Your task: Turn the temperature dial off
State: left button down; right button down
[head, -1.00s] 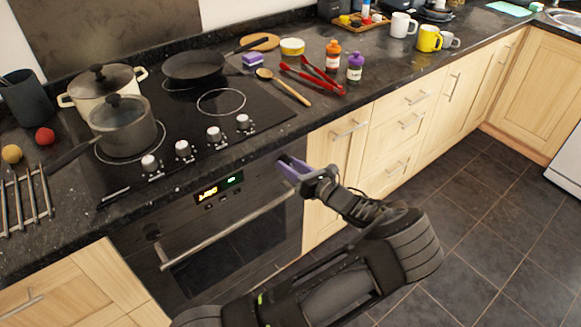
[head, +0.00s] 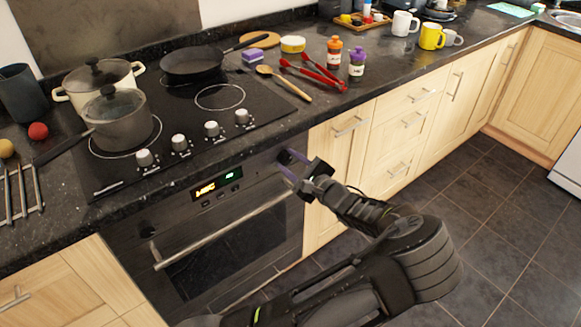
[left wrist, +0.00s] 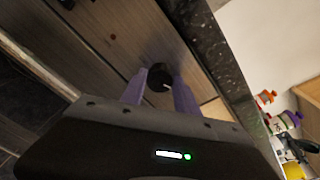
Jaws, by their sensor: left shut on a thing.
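The temperature dial is a dark round knob (head: 283,157) at the right end of the oven's control panel. In the left wrist view the dial (left wrist: 159,76) sits between the tips of two purple fingers. My left gripper (head: 289,160) is at the oven front, its fingers closed on the dial's sides; it also shows in the left wrist view (left wrist: 158,86). The dial's pointer mark cannot be made out clearly. My right gripper is in neither view.
The oven handle (head: 222,228) runs below the panel. The worktop edge overhangs just above the dial. Four-burner hob knobs (head: 211,129), a saucepan (head: 117,121) and a black frying pan (head: 192,63) are above. The floor at right is clear.

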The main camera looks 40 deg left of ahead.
pick_arm(q)
jog(key=shift+f+n+b, duration=0.3)
jog(key=shift+n+b, duration=0.1)
jog(key=shift+n, duration=0.1)
jog(key=n+b, duration=0.4)
jog(key=b, duration=0.3)
jog(key=n+t+b, duration=0.1)
jog(key=n+b, duration=0.4)
jog(key=b, duration=0.2)
jog(key=shift+s+f+t, duration=0.15)
jog(key=shift+f+t, duration=0.05)
jog(key=shift+t, duration=0.1)
jog(key=shift+r+n+b, duration=0.3)
jog(key=shift+n+b, duration=0.6)
jog(key=shift+b, duration=0.25)
jog(key=c, duration=0.9)
grip_release()
jog(key=shift+r, duration=0.1)
jog(key=p+v, duration=0.1)
jog(key=v, duration=0.6)
jog(key=shift+s+d, duration=0.15)
jog(key=shift+d, duration=0.2)
